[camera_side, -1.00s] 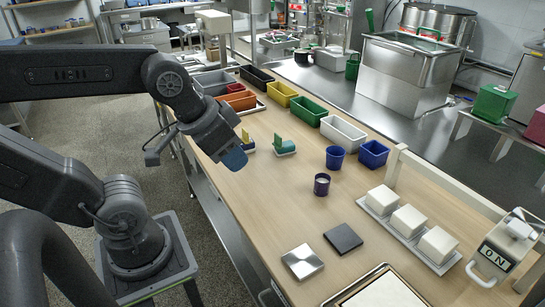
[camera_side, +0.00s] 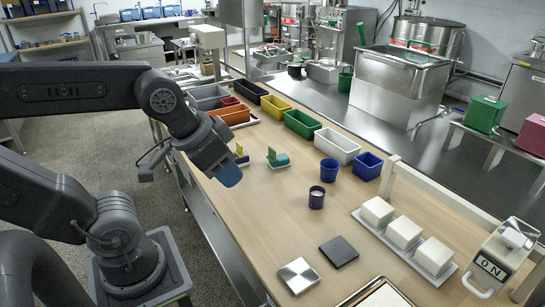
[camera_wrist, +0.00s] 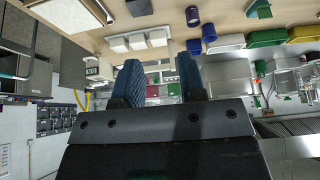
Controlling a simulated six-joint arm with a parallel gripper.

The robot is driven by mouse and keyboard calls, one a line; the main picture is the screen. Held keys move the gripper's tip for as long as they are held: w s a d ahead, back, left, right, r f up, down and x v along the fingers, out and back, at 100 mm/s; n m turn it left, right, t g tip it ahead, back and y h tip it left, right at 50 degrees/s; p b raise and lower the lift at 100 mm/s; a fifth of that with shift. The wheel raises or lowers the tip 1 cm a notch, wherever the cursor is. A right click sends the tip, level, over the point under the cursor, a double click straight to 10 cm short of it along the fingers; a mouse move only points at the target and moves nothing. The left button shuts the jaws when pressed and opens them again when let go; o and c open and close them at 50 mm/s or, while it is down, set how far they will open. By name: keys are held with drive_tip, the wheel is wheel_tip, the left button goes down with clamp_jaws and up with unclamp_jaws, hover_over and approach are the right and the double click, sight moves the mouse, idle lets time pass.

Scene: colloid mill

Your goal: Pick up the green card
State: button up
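The green card (camera_side: 271,153) stands upright in a small teal holder (camera_side: 280,160) on the wooden table in the side view. To its left, a yellow card (camera_side: 239,150) stands in a blue holder (camera_side: 242,160), partly hidden behind my gripper. My gripper (camera_side: 228,174) hangs in the air to the left of the green card, apart from it. In the wrist view, its two blue ridged fingers (camera_wrist: 160,78) are spread with an empty gap between them.
Colored bins, including a green one (camera_side: 301,123) and a white one (camera_side: 337,145), line the table's far side. A blue cup (camera_side: 329,171), a purple cup (camera_side: 316,198) and white blocks (camera_side: 404,232) stand to the right. The table in front of the holders is clear.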

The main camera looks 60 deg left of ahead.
drive_tip(key=w+a+r+m+g+y, duration=0.1)
drive_tip(key=w+a+m, duration=0.2)
drive_tip(key=w, duration=0.2)
drive_tip(key=w+a+r+m+y, duration=0.1)
drive_tip(key=w+a+r+m, duration=0.1)
drive_tip(key=w, duration=0.3)
drive_tip(key=m+g+y, duration=0.2)
drive_tip(key=m+g, duration=0.3)
drive_tip(key=m, duration=0.8)
hover_over(272, 149)
drive_tip(key=d, duration=0.2)
wheel_tip(272, 149, down, 22)
drive_tip(key=shift+w+x, duration=0.15)
drive_tip(key=shift+x, duration=1.3)
drive_tip(key=shift+w+x, duration=0.15)
drive_tip(key=shift+x, duration=1.35)
drive_tip(key=shift+a, duration=0.2)
drive_tip(key=shift+c, duration=0.4)
